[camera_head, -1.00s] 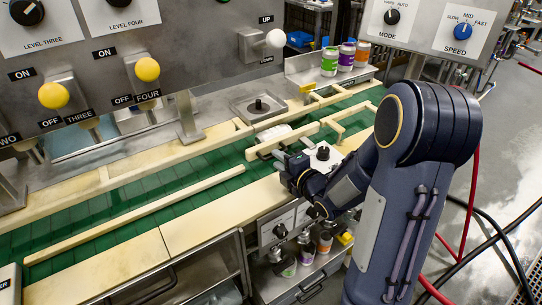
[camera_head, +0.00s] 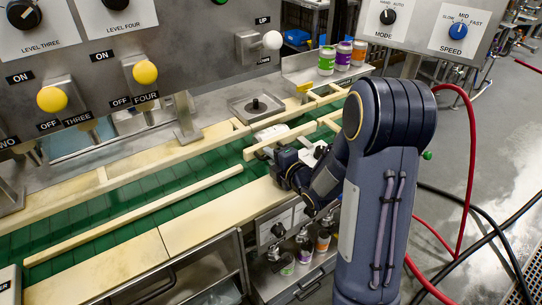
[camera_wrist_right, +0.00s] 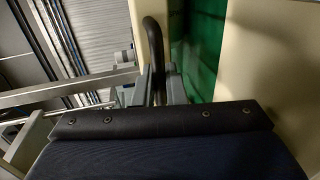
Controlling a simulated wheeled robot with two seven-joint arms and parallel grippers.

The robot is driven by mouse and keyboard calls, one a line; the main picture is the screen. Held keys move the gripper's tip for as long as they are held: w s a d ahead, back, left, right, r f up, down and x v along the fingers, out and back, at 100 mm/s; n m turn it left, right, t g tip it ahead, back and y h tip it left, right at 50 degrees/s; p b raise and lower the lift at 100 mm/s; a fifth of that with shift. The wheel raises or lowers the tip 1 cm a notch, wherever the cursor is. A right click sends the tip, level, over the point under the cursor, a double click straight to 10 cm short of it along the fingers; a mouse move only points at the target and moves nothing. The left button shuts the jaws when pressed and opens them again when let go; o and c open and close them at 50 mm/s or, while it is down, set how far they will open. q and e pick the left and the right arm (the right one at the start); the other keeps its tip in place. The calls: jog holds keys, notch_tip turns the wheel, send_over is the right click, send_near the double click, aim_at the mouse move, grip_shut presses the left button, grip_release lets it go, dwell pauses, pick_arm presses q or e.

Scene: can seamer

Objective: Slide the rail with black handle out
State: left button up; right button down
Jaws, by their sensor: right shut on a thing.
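My right gripper (camera_head: 281,160) is at the near edge of the green conveyor, beside the pale wooden rail (camera_head: 274,143) that lies across the belt at a slant. In the right wrist view its grey fingers (camera_wrist_right: 158,84) are shut around the lower end of a curved black handle (camera_wrist_right: 153,38). In the head view the handle is hidden behind the gripper, so I cannot tell there which rail it is fixed to. My left gripper is not in view.
The green belt (camera_head: 120,197) runs between wooden guides, with a long wooden rail (camera_head: 140,213) on it. A metal panel with yellow-knobbed levers (camera_head: 145,73) stands behind. Several cans (camera_head: 327,60) stand at the back. Red and black hoses lie on the right floor.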

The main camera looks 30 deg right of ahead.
jog(key=shift+s, duration=0.1)
jog(key=b+v, duration=0.1)
jog(key=v, duration=0.1)
jog(key=f+v, duration=0.1)
jog(key=v, duration=0.1)
jog(key=shift+s+d+b, duration=0.1)
jog(key=shift+s+b, duration=0.2)
jog(key=shift+b, duration=0.05)
jog(key=c, duration=1.9)
grip_release()
jog(key=shift+c, duration=0.2)
jog(key=o, duration=0.3)
jog(key=shift+s, duration=0.15)
jog(key=shift+r, duration=0.1)
jog(key=v, duration=0.8)
jog(key=shift+b, duration=0.35)
